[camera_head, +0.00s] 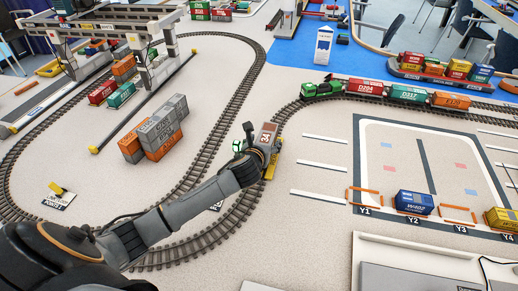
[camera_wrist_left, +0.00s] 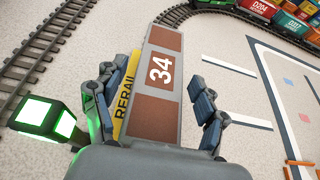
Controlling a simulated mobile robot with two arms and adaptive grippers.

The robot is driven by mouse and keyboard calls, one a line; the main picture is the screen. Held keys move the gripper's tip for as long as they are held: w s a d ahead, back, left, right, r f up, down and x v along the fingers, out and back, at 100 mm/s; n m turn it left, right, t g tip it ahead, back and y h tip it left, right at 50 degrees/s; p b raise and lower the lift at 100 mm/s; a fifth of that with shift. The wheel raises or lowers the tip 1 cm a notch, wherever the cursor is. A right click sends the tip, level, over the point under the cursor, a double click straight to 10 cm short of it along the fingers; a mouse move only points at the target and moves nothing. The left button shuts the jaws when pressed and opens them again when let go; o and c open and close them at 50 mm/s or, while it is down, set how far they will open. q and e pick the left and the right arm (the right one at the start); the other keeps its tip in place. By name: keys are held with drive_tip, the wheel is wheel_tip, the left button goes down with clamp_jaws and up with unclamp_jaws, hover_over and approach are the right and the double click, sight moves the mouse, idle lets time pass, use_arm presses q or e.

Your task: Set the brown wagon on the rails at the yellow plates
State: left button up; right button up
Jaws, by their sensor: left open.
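The brown wagon (camera_head: 267,133), marked 34, is at the yellow plates (camera_head: 271,171) on the curved track. In the left wrist view the wagon (camera_wrist_left: 160,103) lies lengthwise between the fingers of my left gripper (camera_wrist_left: 156,98). These fingers are open, one on each side, with a visible gap on the right. A yellow plate lettered RERAIL (camera_wrist_left: 122,100) shows along the wagon's left side. In the head view my left gripper (camera_head: 262,149) partly covers the wagon and plates. The wagon's wheels are hidden, so I cannot tell whether they sit on the rails. My right gripper is not in view.
A lit green signal (camera_wrist_left: 42,116) stands close to the left finger. A train with a green locomotive (camera_head: 322,89) is on the track beyond. Stacked containers (camera_head: 155,130) stand left, and a yard with a blue container (camera_head: 413,202) lies right.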

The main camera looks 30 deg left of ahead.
use_arm(q)
drive_tip(key=v, duration=1)
drive_tip(key=shift+p, duration=0.35)
idle(0.5)
